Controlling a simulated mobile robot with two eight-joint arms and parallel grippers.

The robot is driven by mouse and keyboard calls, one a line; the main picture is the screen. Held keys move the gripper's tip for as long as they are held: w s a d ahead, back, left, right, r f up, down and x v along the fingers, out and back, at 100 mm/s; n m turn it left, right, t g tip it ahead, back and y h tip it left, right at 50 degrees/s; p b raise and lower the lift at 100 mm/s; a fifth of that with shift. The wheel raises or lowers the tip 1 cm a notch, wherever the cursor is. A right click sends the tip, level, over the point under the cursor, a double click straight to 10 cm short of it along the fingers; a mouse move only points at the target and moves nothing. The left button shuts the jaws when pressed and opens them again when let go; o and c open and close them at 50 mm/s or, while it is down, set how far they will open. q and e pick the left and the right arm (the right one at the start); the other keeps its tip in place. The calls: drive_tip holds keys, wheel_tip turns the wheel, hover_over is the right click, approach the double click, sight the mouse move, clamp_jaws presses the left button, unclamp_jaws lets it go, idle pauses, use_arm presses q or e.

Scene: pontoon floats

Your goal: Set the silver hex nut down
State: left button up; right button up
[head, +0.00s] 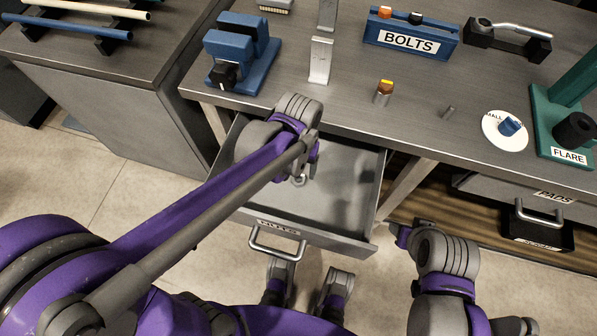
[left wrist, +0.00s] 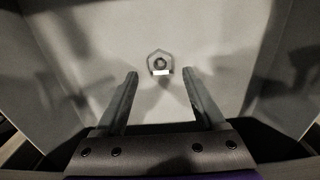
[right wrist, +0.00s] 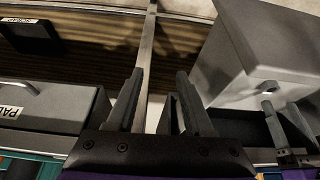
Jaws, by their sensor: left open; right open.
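The silver hex nut (left wrist: 160,62) lies on the floor of the open drawer, seen in the left wrist view just beyond and between my left fingertips. In the head view a small part of it (head: 299,181) shows beside my left arm's end. My left gripper (left wrist: 160,82) is open, reaching down into the drawer, with its fingers apart and nothing between them. In the head view my own wrist mostly hides it. The drawer (head: 340,222) carries a NUTS label and a bar handle. My right gripper (right wrist: 160,78) is open and empty, low to the right of the drawer.
The bench top (head: 340,110) above holds a blue vise (head: 240,55), a BOLTS holder (head: 410,38), an orange-topped cylinder (head: 383,93), a small grey pin (head: 448,111), a white disc (head: 493,138) with a blue piece, and a green FLARE stand (head: 560,120). The drawer walls surround my left gripper.

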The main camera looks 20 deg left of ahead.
use_arm(q)
wheel_tip(320, 180, up, 8)
drive_tip(key=p, duration=0.1)
drive_tip(key=s+a+f+t, duration=0.4)
drive_tip(key=s+a+t, duration=0.1)
drive_tip(key=s+a, duration=0.3)
drive_tip(key=shift+s+a+f, duration=0.2)
drive_tip(key=shift+s, duration=0.65)
use_arm(e)
drive_tip(key=shift+r, duration=0.85)
